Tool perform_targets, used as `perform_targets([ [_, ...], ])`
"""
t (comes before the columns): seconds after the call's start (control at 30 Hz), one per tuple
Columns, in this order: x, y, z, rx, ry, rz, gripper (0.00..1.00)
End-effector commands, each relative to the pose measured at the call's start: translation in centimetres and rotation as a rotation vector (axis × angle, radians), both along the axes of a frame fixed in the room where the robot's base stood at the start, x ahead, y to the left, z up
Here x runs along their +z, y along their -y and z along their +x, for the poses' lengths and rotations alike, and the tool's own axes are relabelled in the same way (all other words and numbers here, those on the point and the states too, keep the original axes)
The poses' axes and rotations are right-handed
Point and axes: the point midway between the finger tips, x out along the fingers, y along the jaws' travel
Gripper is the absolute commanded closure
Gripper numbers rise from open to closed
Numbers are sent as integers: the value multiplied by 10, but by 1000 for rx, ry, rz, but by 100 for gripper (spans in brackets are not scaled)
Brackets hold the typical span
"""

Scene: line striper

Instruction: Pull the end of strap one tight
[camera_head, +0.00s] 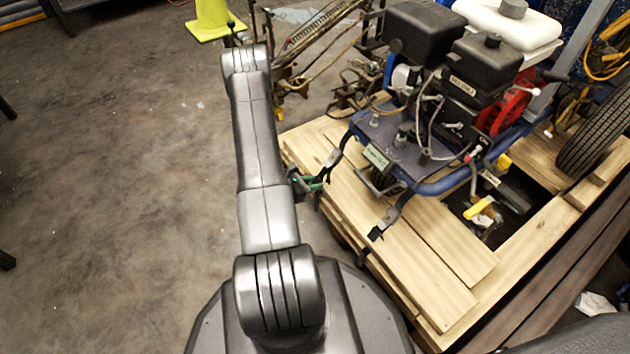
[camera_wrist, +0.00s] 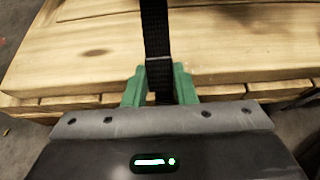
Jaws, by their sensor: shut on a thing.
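My gripper, with green fingers, is at the near-left edge of the wooden pallet in the head view (camera_head: 310,184). In the wrist view my gripper (camera_wrist: 159,84) is shut on a black strap (camera_wrist: 155,35), which passes between the fingers and runs away over the planks. In the head view this strap (camera_head: 330,162) leads from the gripper up towards the line striper's blue frame (camera_head: 432,187). Its lower end is hidden by the gripper. A second black strap (camera_head: 390,216) hangs from the frame farther right. No label shows which strap is number one.
The striper stands on the wooden pallet (camera_head: 440,285), whose planks stick out towards me. A yellow-handled tool (camera_head: 478,208) lies right of the frame. A tyre (camera_head: 597,135) stands at the right. The concrete floor (camera_head: 130,190) on the left is clear.

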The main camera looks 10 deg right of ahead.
Motion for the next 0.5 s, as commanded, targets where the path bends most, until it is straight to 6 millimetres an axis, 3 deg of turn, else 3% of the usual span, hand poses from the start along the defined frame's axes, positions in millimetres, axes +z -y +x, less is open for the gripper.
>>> perform_targets([
  [0.5,-31,-15,-6,3,-6,4,100],
])
